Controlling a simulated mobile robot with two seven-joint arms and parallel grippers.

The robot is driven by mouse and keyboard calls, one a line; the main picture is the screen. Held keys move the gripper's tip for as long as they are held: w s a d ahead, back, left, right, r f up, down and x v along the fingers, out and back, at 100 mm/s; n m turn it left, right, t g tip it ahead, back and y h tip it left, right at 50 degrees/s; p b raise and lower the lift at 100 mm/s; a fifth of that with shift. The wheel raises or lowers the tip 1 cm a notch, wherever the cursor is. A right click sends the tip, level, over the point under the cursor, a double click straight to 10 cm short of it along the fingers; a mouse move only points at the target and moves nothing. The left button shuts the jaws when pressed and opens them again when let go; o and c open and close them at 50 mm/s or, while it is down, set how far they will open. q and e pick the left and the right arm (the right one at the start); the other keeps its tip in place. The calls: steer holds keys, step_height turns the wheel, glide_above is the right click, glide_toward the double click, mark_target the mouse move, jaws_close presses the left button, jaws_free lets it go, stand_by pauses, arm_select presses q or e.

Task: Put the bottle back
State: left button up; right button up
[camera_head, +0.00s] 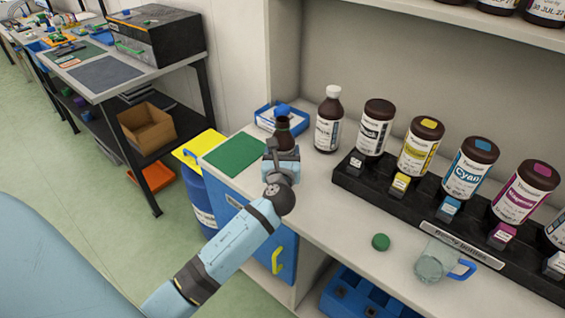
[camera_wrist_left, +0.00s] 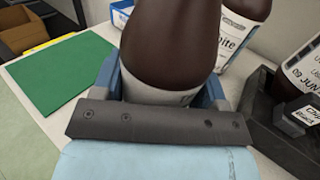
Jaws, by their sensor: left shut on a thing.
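My left gripper (camera_head: 282,152) is shut on a dark brown bottle (camera_head: 284,137) near the counter's left end. In the left wrist view the brown bottle (camera_wrist_left: 175,45) stands between the blue fingers (camera_wrist_left: 160,88), its white label partly hidden by the gripper. I cannot tell whether its base touches the counter. A black rack (camera_head: 400,200) on the right holds a row of brown bottles, including black (camera_head: 374,128), yellow (camera_head: 420,146), cyan (camera_head: 470,168) and magenta (camera_head: 524,191) ones. A white-capped brown bottle (camera_head: 328,120) stands just right of the held one. My right gripper is not in view.
A green mat (camera_head: 235,155) lies left of the gripper, and a blue tray (camera_head: 268,122) is behind it. A shelf (camera_head: 500,20) overhangs at the back.

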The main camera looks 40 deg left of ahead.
arm_select(q)
steer(key=shift+f+b, duration=0.3)
steer(key=shift+f, duration=1.2)
steer(key=o, duration=1)
steer(key=shift+f, duration=0.15)
steer(key=v, duration=1.2)
steer(key=shift+r, duration=0.25)
